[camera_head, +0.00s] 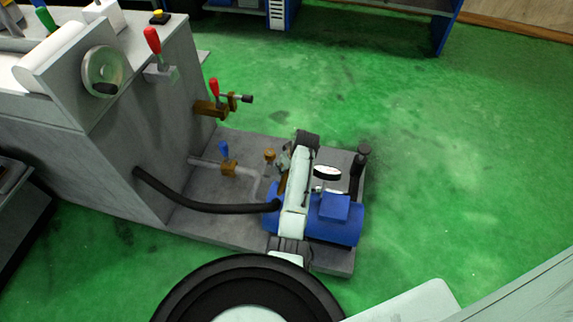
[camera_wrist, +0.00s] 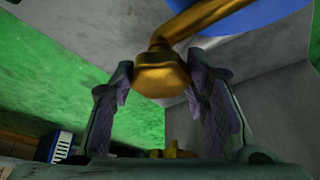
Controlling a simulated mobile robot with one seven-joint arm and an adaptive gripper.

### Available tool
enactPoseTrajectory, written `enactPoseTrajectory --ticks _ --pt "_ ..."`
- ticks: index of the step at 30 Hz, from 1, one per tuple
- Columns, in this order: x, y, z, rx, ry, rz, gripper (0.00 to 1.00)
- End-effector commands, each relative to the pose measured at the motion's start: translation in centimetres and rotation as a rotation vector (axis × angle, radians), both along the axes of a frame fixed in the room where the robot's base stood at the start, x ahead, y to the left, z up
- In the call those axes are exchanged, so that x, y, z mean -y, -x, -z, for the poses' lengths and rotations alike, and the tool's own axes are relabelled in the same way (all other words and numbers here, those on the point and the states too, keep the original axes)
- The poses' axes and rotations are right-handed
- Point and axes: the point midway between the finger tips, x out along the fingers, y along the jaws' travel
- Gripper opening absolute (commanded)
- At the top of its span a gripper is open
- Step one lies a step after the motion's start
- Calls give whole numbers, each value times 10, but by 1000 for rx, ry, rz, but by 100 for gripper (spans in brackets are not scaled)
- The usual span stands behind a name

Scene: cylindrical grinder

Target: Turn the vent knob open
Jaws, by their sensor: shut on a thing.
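The vent knob (camera_wrist: 160,75) is a brass, faceted knob on a bent brass stem. It sits between the two fingertips of my gripper (camera_wrist: 162,88) in the wrist view, and the fingers are shut on it. In the head view the brass knob (camera_head: 269,156) shows just left of my gripper (camera_head: 281,160), beside the blue pump tank. My arm hides part of the tank and the fingers are small there, so the contact is clearer from the wrist.
The blue tank (camera_head: 345,228) stands on a grey base plate (camera_head: 225,232). A black hose (camera_head: 200,204) runs to it from the grey machine (camera_head: 150,135). A blue-handled valve (camera_head: 226,152) and a red-handled valve (camera_head: 214,88) are nearby. Green floor (camera_head: 430,160) is free to the right.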

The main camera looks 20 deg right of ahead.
Motion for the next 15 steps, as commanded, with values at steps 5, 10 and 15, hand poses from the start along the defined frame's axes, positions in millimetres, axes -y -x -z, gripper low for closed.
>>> enactPoseTrajectory --ticks 5,10,15 --pt "0 0 0 1 2 -1 14" --pt "0 0 0 0 1 -1 49" --pt "0 0 0 0 1 -1 60"
